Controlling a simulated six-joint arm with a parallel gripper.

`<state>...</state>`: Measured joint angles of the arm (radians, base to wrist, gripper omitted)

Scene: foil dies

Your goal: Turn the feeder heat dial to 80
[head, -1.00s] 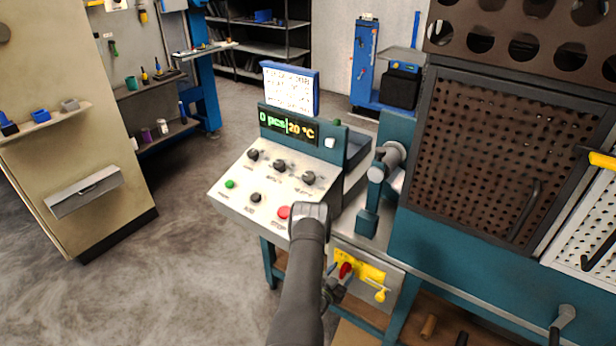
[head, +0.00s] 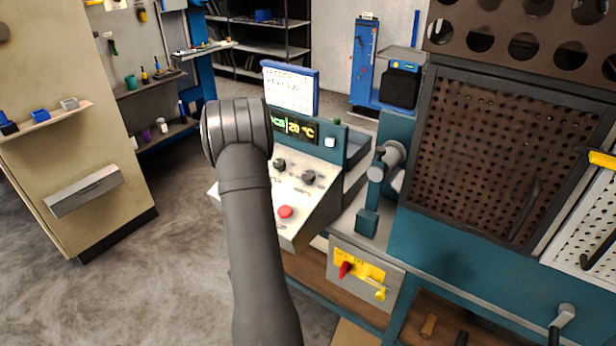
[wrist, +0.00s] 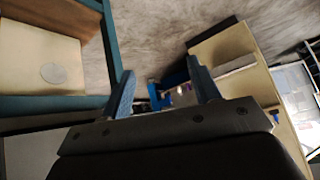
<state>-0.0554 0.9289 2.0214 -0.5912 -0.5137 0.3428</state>
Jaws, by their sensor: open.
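The control panel (head: 310,205) stands at the middle of the head view with its sloped face partly behind my arm. Two dark dials show, a middle one (head: 279,164) and a right one (head: 308,177); the labels are too small to read, so I cannot tell which is the heat dial. The left dial is hidden by my arm. The display (head: 298,128) reads 20 °C. My gripper (wrist: 160,66) is open and empty in the wrist view, its two blue fingers apart and touching nothing. In the head view it is hidden behind my arm.
A red button (head: 286,212) sits low on the panel. A yellow plate with a red switch (head: 345,270) is below. A grey cylinder fitting (head: 390,155) and a perforated guard (head: 480,150) stand to the right. Floor is open at left.

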